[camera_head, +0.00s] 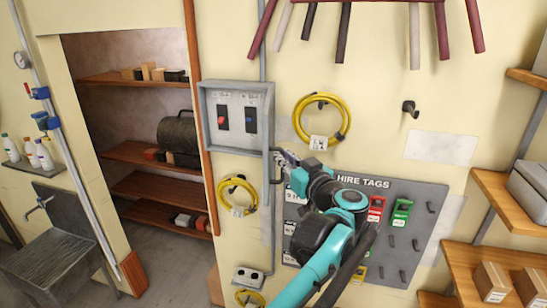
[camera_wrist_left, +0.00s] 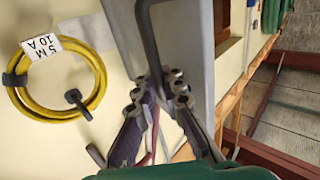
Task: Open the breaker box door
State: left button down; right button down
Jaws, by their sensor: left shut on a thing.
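The grey breaker box (camera_head: 210,118) is on the wall left of centre in the head view. Its red and blue switches show inside the grey frame. My left gripper (camera_head: 284,158) is at the box's lower right and is shut on a dark bar handle (camera_head: 272,172). In the left wrist view the left gripper (camera_wrist_left: 161,88) has its fingers closed around the handle (camera_wrist_left: 150,38), in front of a grey metal face (camera_wrist_left: 192,45). My right gripper is not in view.
A yellow cable coil (camera_head: 296,118) hangs right of the box, another coil (camera_head: 224,194) below it. The tag board (camera_head: 425,225) is behind my left arm. A socket (camera_head: 248,277) is low on the wall. A shelved recess (camera_head: 135,150) opens to the left.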

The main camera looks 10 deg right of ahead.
pick_arm(q)
jog(key=shift+d+f, duration=0.1)
dwell(0.3)
jog(key=c, duration=1.9)
grip_release()
jog(key=shift+s, duration=0.15)
jog(key=shift+s+d, duration=0.1)
jog(key=v, duration=1.2)
